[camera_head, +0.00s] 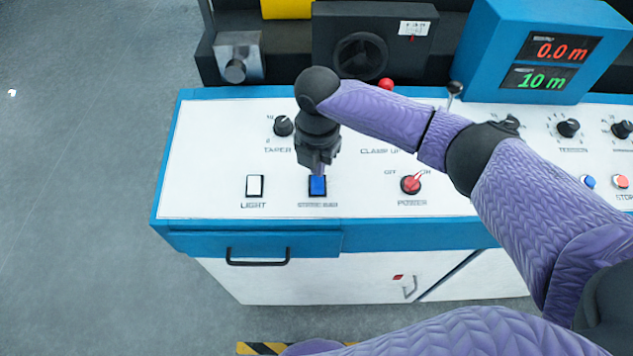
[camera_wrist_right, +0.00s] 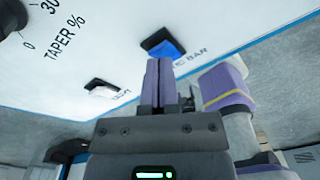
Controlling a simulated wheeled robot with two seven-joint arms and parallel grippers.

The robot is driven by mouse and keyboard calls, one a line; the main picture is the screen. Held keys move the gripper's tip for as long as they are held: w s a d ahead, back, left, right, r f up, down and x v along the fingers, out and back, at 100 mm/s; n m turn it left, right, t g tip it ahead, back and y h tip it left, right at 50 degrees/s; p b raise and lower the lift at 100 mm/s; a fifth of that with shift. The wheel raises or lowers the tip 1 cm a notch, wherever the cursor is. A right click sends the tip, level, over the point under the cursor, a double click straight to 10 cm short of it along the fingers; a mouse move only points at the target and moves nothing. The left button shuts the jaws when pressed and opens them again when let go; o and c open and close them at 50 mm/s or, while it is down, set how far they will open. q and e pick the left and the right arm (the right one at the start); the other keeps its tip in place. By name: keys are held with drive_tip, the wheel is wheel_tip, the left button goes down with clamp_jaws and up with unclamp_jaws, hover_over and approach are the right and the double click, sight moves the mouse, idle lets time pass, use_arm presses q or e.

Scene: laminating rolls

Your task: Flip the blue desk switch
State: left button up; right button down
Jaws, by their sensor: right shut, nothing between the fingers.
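The blue desk switch (camera_head: 317,186) is a small blue rocker in a black frame on the white control panel, right of the white LIGHT switch (camera_head: 255,186). My right gripper (camera_head: 318,170) points down at it from above, and its fingertips overlap the switch's upper edge in the head view. In the right wrist view the shut, empty purple fingers (camera_wrist_right: 158,82) point toward the blue switch (camera_wrist_right: 166,50). I cannot tell whether the tips touch it. My left gripper is not in view.
Beside the switch are the TAPER knob (camera_head: 283,126) and the red POWER switch (camera_head: 411,184). A blue display box (camera_head: 490,50) reads 0.0 m and 10 m at the back right. A drawer handle (camera_head: 258,262) sticks out below the panel's front edge.

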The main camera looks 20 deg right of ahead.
sight(318, 179)
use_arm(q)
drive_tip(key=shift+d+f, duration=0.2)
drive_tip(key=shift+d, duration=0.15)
use_arm(e)
drive_tip(key=shift+f, duration=0.4)
use_arm(q)
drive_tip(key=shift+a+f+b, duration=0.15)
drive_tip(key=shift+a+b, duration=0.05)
drive_tip(key=shift+b, duration=0.1)
use_arm(e)
drive_tip(key=shift+f, duration=0.25)
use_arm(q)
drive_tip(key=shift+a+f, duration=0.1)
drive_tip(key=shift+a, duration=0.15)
use_arm(e)
drive_tip(key=shift+f, duration=0.2)
wheel_tip(318, 179, up, 7)
drive_tip(key=p, duration=0.7)
drive_tip(key=shift+r, duration=0.1)
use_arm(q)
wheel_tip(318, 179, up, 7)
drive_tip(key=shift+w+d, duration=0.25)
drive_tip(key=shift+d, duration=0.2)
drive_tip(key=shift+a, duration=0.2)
